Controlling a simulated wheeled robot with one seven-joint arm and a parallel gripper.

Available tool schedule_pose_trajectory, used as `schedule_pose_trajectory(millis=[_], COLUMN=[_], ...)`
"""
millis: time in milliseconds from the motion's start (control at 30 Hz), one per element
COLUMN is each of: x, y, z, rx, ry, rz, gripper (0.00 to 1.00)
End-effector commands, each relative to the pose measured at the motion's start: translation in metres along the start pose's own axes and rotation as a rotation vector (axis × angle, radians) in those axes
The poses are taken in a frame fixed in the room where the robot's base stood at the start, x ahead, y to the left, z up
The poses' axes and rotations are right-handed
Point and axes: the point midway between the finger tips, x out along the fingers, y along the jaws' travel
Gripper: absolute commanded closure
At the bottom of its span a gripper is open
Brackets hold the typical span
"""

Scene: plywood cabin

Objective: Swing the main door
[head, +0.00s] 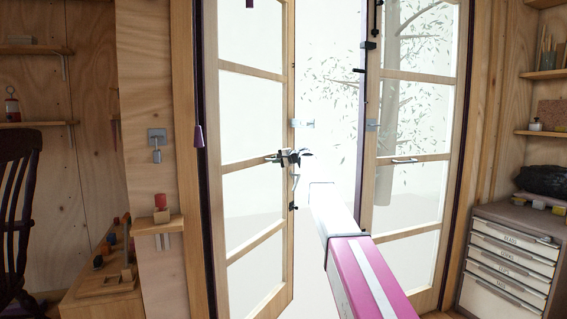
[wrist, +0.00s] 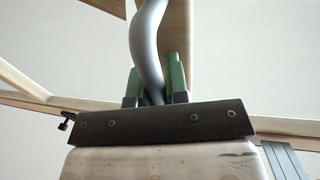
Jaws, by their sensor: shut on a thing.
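The main door has two glazed wooden leaves in the head view. The left leaf (head: 283,110) stands at an angle, with a gap between it and the right leaf (head: 410,158). My arm reaches from the lower right towards the left leaf's edge, where my gripper (head: 297,158) is at handle height. In the wrist view my gripper (wrist: 155,88) has its green fingers shut on a grey curved door handle (wrist: 147,40). The handle's lower end is hidden behind the dark gripper plate. The right leaf has its own lever handle (head: 404,161).
A drawer cabinet (head: 506,260) stands at the right below shelves. A wooden bench (head: 105,290) and a dark chair (head: 18,205) are at the left. A small wall shelf (head: 158,224) juts out beside the left leaf. A pale tree shows through the glass.

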Motion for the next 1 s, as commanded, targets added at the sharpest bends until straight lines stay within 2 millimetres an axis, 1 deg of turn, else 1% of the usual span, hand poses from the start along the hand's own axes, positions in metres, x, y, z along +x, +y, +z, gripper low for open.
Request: schedule_pose_trajectory(millis=[33, 133, 500, 533, 567, 600, 1000], x=[0.005, 0.009, 0.014, 0.014, 0.015, 0.015, 0.013], y=[-0.001, -0.002, -0.004, -0.004, -0.004, -0.004, -0.006], z=[-0.003, -0.003, -0.003, -0.003, -0.003, -0.003, -0.002], rx=[-0.002, -0.004, -0.007, -0.007, -0.007, -0.006, -0.005], ry=[-0.006, -0.017, -0.021, -0.021, -0.021, -0.021, -0.022], rz=[0.001, 0.001, -0.001, -0.001, -0.001, -0.001, -0.006], gripper=[1.00, 1.00, 1.00, 0.82, 0.73, 0.60, 0.60])
